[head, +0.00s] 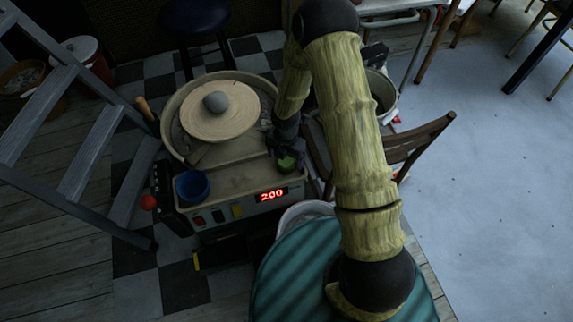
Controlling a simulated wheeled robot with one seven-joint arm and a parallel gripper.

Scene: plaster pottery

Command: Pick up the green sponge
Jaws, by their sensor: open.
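The green sponge (287,163) is a small green lump on the right front part of the pottery wheel's tray (235,177). My gripper (284,152) is right above and behind it, pointing down, its dark fingers at the sponge. The jaws are open. They partly hide the sponge, and I cannot tell whether they touch it.
A grey clay lump (216,102) sits on the round wheel head (238,122). A blue cup (191,186) stands at the tray's left front. A wooden chair (418,139) is close on the right, a grey stepladder (80,160) on the left. Bare floor (490,190) lies far right.

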